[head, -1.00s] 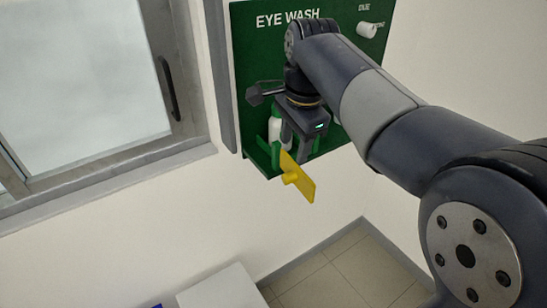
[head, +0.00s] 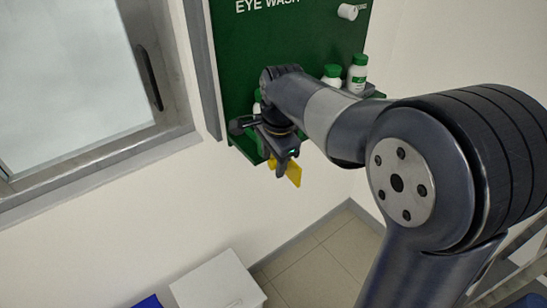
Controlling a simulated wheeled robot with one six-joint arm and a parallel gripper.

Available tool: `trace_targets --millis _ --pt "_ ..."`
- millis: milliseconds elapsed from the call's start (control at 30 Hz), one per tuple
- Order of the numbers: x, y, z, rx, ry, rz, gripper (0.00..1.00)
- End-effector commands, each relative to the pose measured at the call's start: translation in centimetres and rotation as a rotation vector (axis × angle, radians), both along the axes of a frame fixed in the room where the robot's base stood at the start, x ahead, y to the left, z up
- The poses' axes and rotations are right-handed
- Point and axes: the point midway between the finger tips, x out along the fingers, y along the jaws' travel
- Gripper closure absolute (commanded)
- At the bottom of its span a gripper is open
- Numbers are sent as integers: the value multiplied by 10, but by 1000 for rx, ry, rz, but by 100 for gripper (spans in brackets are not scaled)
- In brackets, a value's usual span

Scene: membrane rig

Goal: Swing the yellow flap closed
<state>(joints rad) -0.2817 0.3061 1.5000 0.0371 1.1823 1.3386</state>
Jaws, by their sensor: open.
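The yellow flap (head: 294,174) sticks out below the lower edge of the green eye wash board (head: 235,55). My gripper (head: 281,172) is open and points down right at the flap, in front of part of it. Yellow shows on both sides of the fingers. I cannot tell whether the fingers touch the flap. The flap's hinge is hidden behind my gripper.
Two white bottles with green caps (head: 357,74) (head: 332,76) stand on the board's shelf, right of my arm. Another bottle (head: 257,102) is mostly hidden by my gripper. A window (head: 75,85) is at left, a white box (head: 217,284) below.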

Motion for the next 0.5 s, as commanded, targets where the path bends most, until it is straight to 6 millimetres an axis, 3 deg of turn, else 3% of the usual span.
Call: trace_targets --millis 133,500 --pt "0 0 0 0 0 0 55" --pt "0 0 0 0 0 0 85"
